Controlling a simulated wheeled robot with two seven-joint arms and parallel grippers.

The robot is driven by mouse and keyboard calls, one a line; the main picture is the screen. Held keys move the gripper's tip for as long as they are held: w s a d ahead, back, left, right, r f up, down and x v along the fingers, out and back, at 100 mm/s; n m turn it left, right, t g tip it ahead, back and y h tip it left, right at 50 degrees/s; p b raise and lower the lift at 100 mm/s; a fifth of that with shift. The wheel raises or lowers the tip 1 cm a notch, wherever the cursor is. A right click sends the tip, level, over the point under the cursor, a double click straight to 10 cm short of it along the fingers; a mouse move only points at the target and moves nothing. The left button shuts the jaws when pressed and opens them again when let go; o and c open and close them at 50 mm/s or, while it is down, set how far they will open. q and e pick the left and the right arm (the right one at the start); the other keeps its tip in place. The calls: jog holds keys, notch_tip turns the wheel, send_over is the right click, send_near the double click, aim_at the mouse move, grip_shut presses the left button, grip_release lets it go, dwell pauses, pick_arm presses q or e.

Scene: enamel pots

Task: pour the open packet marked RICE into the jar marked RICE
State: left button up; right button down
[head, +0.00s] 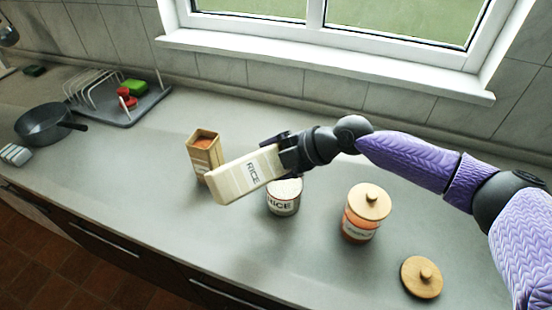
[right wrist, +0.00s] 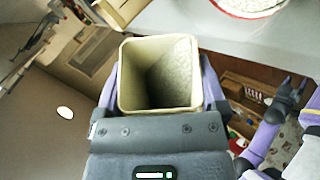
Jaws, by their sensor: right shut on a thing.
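My right gripper (head: 288,155) is shut on the cream packet (head: 238,178) marked RICE. The packet is tipped well over, pointing left and down. In the right wrist view, the packet's open mouth (right wrist: 160,102) faces the camera, with pale grains along one inner wall; how much it holds I cannot tell. The jar (head: 284,199) marked RICE stands lidless below the gripper, its top partly hidden. In the right wrist view, the jar's red rim (right wrist: 222,10) shows around pale contents. My left gripper (right wrist: 288,98) is small at the right of that view; its jaws are unclear.
An open packet of orange contents (head: 204,153) stands left of the jar. A wooden-lidded jar (head: 366,213) stands to the right, with a loose wooden lid (head: 422,277) near the counter's front. A dish rack (head: 118,98) and black pan (head: 43,123) are far left.

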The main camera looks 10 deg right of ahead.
jog(key=shift+b, duration=0.4)
dwell(0.4)
jog(key=shift+r+p, duration=0.15)
jog(key=shift+p, duration=0.15)
jog(key=h+p, duration=0.1)
jog(key=p, duration=0.3)
jog(key=r+n+t+h+p, duration=0.1)
jog(key=h+p, duration=0.1)
jog(key=p, duration=0.2)
jog(key=shift+r+n, duration=0.15)
jog(key=shift+n, duration=0.15)
jog(key=shift+h+p, duration=0.3)
jog(key=shift+p, duration=0.25)
jog(key=shift+f, duration=0.2)
